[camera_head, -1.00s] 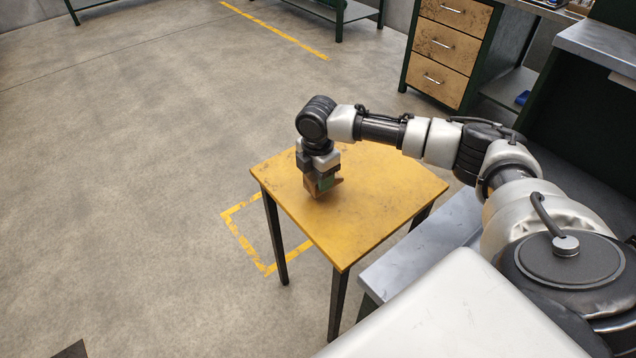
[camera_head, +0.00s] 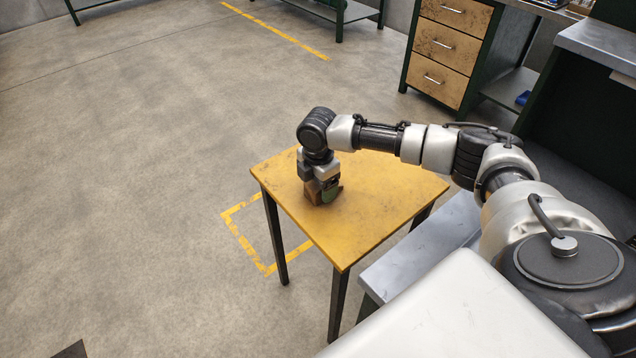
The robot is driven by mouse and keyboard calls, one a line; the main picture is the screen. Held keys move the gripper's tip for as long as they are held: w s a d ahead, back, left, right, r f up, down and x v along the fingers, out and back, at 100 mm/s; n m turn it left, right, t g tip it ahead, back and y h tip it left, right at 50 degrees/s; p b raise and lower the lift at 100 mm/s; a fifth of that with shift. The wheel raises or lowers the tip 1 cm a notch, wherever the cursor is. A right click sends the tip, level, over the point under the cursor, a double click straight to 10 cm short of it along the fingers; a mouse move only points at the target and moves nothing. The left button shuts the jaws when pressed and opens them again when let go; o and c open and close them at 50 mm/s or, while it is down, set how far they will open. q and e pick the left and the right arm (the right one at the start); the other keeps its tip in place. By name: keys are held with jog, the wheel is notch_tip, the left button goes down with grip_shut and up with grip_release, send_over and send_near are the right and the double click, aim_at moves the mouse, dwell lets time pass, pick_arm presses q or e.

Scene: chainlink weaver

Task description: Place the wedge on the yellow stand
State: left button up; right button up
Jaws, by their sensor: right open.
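The yellow stand (camera_head: 375,205) is a square, scuffed table with dark legs. A small brown and green wedge (camera_head: 314,197) is at the left part of its top and appears to rest on it. My right gripper (camera_head: 323,187) points down over the wedge, with its jaws open and close around it. The gripper hides the upper part of the wedge, and I cannot tell whether a finger still touches it. My left gripper is out of view.
A grey metal bench (camera_head: 420,250) stands close to the right of the stand. A drawer cabinet (camera_head: 447,45) stands at the back right. The floor to the left is open, with yellow tape marks (camera_head: 240,235) under the stand.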

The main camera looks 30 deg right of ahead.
notch_tip(320, 180, up, 12)
jog(key=p, duration=0.1)
dwell(0.5)
